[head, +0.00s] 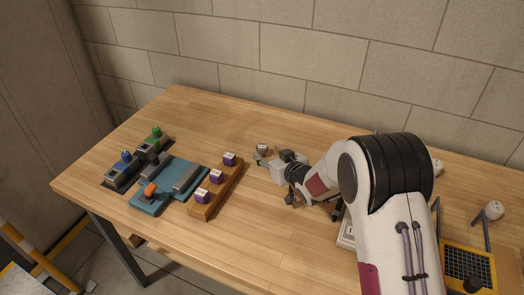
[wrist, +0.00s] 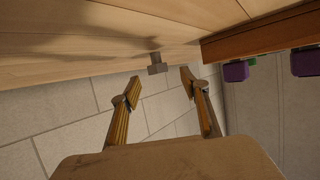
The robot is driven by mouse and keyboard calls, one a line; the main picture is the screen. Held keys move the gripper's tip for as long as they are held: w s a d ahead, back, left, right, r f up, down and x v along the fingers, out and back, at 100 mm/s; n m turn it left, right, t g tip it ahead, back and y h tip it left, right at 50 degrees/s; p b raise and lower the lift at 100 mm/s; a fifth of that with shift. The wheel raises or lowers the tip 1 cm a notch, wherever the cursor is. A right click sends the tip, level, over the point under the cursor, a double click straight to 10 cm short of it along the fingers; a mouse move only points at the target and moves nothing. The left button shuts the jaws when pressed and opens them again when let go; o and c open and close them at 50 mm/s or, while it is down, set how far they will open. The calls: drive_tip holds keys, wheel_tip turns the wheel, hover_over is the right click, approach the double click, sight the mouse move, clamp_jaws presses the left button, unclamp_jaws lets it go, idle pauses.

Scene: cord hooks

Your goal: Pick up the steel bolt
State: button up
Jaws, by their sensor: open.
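The steel bolt (wrist: 157,69) shows in the wrist view as a small grey piece with a wide head and a narrower shank, set against the table top. In the head view a small grey piece (head: 262,147) by my fingertips looks like the same bolt. My gripper (wrist: 161,80) is open, with one finger on each side of the line to the bolt. The bolt lies just beyond the fingertips, with a visible gap to each. In the head view my gripper (head: 262,157) is low over the table, partly hidden by its own body.
A wooden rack (head: 212,205) with purple blocks stands left of my gripper; it also shows in the wrist view (wrist: 260,35). A teal tray (head: 146,207) and blue and green-topped fixtures (head: 122,172) are further left. A yellow-framed grid (head: 467,264) is at right. The table's back is clear.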

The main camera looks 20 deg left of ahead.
sight(265, 150)
drive_tip(key=shift+x, duration=2.6)
drive_tip(key=shift+w+d+f, duration=0.1)
drive_tip(key=shift+d, duration=0.05)
drive_tip(key=c, duration=1.2)
